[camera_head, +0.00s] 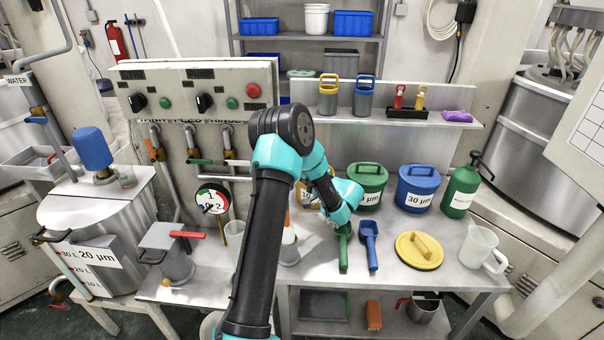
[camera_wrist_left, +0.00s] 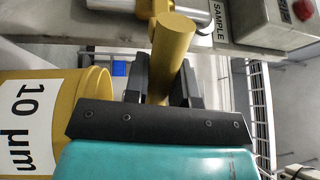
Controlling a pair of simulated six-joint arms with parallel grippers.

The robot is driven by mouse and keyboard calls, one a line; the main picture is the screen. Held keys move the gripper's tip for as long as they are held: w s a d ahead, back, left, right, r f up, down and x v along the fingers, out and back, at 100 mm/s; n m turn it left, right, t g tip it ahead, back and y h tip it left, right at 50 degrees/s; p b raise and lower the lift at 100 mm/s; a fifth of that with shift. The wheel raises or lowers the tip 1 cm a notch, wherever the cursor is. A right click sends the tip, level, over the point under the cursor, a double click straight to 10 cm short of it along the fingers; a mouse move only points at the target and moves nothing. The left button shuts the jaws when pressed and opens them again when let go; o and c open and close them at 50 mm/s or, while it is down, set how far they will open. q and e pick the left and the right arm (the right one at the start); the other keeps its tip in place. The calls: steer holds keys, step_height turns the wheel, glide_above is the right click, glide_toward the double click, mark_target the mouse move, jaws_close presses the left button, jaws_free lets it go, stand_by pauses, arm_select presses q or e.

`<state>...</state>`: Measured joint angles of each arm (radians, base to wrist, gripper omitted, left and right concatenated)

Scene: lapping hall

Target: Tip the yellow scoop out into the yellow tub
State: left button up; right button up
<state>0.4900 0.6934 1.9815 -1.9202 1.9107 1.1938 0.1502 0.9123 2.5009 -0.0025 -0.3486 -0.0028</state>
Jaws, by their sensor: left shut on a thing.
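My left gripper (camera_wrist_left: 160,78) is shut on the handle of the yellow scoop (camera_wrist_left: 175,38) in the left wrist view. The scoop's bowl and its contents are hidden. The yellow tub (camera_wrist_left: 78,85), labelled 10 µm, stands close beside the gripper at the left of that view. The yellow lid (camera_head: 425,258) lies flat on the bench, apart from the tub. My right gripper is in neither view.
A green tub (camera_head: 367,178) and a blue tub (camera_head: 417,180) stand right of the arm. A green scoop (camera_head: 343,252) and a blue scoop (camera_head: 370,242) lie in front. A clear jug (camera_head: 478,247) and a green bottle (camera_head: 461,190) stand at the right. A gauge (camera_head: 212,199) is at the left.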

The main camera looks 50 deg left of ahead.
arm_select(q)
steer(key=shift+r, duration=0.1)
steer(key=shift+a+r+h, duration=0.1)
steer(key=shift+a+h, duration=0.05)
steer(key=shift+h, duration=0.45)
steer(key=shift+s+r+t+h, duration=0.1)
steer(key=shift+t+h, duration=0.2)
steer(key=shift+h, duration=0.6)
steer(key=shift+t+h, duration=0.4)
steer(key=shift+h, duration=0.6)
steer(key=t+h, duration=0.1)
steer(key=h, duration=0.1)
steer(key=shift+r+h, duration=0.1)
steer(key=shift+h, duration=0.3)
steer(key=t+h, duration=0.1)
steer(key=h, duration=0.2)
steer(key=shift+a+h, duration=0.1)
steer(key=shift+h, duration=0.2)
steer(key=shift+a+r+t+h, duration=0.1)
steer(key=shift+r+t+h, duration=0.7)
steer(key=shift+r+h, duration=1.5)
steer(key=shift+f, duration=0.3)
